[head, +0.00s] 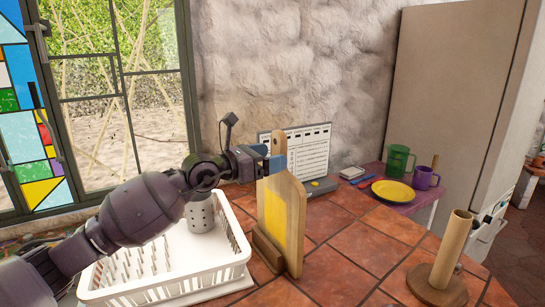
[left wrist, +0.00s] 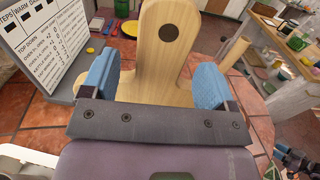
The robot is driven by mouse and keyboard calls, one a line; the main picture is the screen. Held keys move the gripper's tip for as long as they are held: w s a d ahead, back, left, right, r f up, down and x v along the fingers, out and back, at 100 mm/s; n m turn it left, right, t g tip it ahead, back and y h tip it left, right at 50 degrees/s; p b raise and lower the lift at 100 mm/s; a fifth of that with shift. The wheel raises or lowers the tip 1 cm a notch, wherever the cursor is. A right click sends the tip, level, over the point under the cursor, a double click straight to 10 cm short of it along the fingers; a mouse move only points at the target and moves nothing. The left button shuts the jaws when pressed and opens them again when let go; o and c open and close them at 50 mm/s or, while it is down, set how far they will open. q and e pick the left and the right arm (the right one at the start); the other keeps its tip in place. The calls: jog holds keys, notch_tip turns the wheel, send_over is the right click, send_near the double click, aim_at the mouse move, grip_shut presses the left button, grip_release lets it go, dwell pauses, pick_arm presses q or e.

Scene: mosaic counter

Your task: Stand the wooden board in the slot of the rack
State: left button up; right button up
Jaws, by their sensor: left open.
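The wooden board (head: 291,212), with a yellow face and a holed handle, stands upright on the tiled counter. Its lower end is at the small dark wooden rack (head: 266,253), which shows along the board's left side. How deep the board sits in the slot is hidden. My left gripper (head: 266,163) is at the handle near the board's top. In the left wrist view its blue fingers (left wrist: 155,88) are apart, one on each side of the pale board (left wrist: 166,60), with a gap visible on the left.
A white dish rack (head: 232,262) with a grey perforated cup (head: 201,213) stands left of the board. A printed sign (head: 308,152) is behind it. A paper-towel post (head: 452,250) stands at right. A yellow plate (head: 393,191) and mugs are behind. Tiles between are clear.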

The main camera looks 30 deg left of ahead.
pick_arm(q)
jog(key=b+v, duration=0.1)
jog(key=v, duration=0.8)
jog(key=shift+s+a, duration=0.15)
jog(key=shift+s, duration=0.1)
dwell(0.3)
